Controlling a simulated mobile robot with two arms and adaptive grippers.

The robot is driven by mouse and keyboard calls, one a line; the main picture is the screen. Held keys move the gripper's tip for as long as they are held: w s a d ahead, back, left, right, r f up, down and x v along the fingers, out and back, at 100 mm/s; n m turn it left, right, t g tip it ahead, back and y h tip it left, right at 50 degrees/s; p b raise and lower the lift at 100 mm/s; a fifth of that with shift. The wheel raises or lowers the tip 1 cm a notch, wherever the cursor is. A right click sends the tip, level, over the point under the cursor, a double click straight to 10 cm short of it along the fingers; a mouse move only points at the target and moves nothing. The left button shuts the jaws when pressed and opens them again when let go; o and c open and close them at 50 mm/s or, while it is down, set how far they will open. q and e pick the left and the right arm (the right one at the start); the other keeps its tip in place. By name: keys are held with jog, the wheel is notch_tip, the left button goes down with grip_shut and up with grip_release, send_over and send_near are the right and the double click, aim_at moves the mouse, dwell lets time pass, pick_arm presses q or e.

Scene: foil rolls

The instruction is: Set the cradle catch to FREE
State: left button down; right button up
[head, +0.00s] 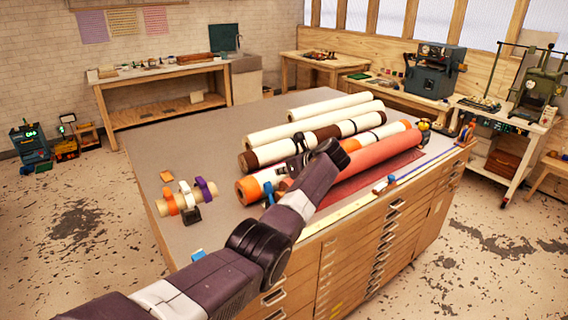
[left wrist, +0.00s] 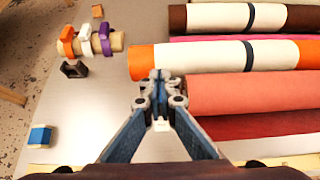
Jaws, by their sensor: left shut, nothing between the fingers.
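My left gripper (head: 268,192) reaches down at the left end of the orange-and-white roll (head: 247,190). In the left wrist view my left gripper (left wrist: 158,78) has its blue fingers closed together, with nothing seen between them. Its tips overlap the near edge of the orange-and-white roll (left wrist: 210,59) in that view; I cannot tell whether they touch it. A coral red roll (head: 365,167) lies just in front. I cannot make out the cradle catch or its setting; my arm hides part of the rolls. My right gripper is not in view.
A white roll (head: 315,123) and a brown-and-white roll (head: 325,133) lie behind. The table's back left (head: 190,140) is clear.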

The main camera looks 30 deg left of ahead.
pick_arm(q)
jog(key=r, duration=0.1)
jog(key=d+r, duration=0.1)
jog(key=r, duration=0.1)
jog(key=shift+s+d+r+b, duration=0.2)
jog(key=shift+s+d+b, duration=0.1)
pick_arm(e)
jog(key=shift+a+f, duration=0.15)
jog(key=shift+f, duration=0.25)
pick_arm(q)
jog(key=shift+r, duration=0.1)
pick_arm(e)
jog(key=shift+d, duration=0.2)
pick_arm(q)
jog(key=shift+d, duration=0.1)
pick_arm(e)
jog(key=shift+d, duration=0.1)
